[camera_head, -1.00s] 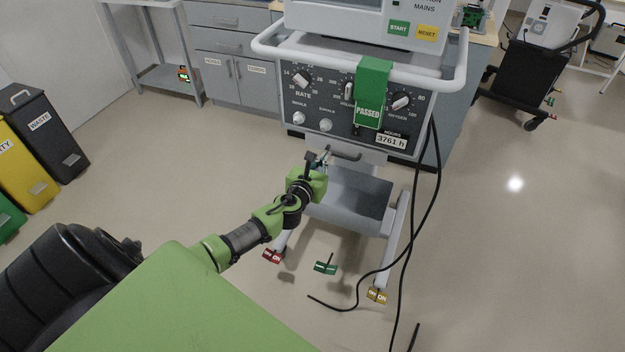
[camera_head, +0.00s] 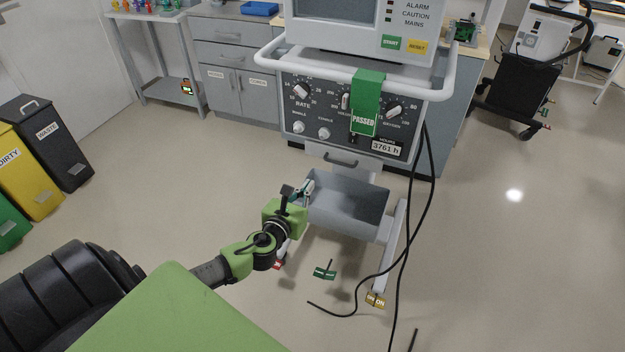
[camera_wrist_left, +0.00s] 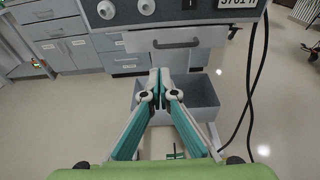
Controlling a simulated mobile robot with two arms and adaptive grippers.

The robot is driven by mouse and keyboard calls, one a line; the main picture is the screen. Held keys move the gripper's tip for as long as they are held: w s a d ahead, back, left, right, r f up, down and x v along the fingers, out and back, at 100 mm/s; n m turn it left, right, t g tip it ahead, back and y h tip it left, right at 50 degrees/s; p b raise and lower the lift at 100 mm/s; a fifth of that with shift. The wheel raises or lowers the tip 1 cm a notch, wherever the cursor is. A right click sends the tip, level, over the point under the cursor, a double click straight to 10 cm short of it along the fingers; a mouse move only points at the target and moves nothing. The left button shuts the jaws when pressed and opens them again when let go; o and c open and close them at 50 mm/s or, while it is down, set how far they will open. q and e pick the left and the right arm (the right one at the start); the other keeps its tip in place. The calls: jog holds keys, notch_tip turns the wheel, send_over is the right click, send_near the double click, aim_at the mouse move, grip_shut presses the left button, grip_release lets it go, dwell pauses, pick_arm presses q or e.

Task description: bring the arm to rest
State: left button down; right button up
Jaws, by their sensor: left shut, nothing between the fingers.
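My left arm reaches in from the lower left in the head view, with its green wrist (camera_head: 284,218) in front of the ventilator cart. My left gripper (camera_head: 306,186) is beside the left edge of the cart's grey bin (camera_head: 345,205). In the left wrist view the two teal-lined fingers (camera_wrist_left: 160,76) meet at their tips, empty, in front of the bin (camera_wrist_left: 200,92). I cannot tell from the views whether the fingers touch the bin. My right gripper is not in view.
The ventilator (camera_head: 350,110) has a green PASSED tag (camera_head: 365,122) hanging on its front. Black cables (camera_head: 425,200) hang at its right. Red, green (camera_head: 324,272) and yellow (camera_head: 375,299) tags are low by the cart legs. Waste bins (camera_head: 50,140) stand at left. Floor between is clear.

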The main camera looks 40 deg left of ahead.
pick_arm(q)
jog(key=shift+s+f, duration=0.1)
jog(key=shift+s, duration=0.3)
jog(key=s+f+n+g, duration=0.3)
jog(key=s+f+n, duration=0.25)
jog(key=f, duration=0.45)
jog(key=s+f+n+g, duration=0.2)
jog(key=s+f+n, duration=0.4)
jog(key=f, duration=0.5)
jog(key=s+f+n+g, duration=0.35)
jog(key=s+f, duration=0.35)
jog(key=f, duration=0.3)
jog(key=s+d+f+n+g+h, duration=0.1)
jog(key=s+d+f+n, duration=0.4)
jog(key=s, duration=0.5)
jog(key=s+d+f+n+g+h, duration=0.1)
jog(key=s+d+f+n+g, duration=0.2)
jog(key=s, duration=0.6)
jog(key=s+d+f+n+g+h, duration=0.1)
jog(key=s+d+f+n+g, duration=0.1)
jog(key=s+d+f+n, duration=0.5)
jog(key=s+n, duration=0.1)
jog(key=s, duration=0.2)
jog(key=shift+s+f, duration=0.25)
jog(key=shift+s, duration=0.1)
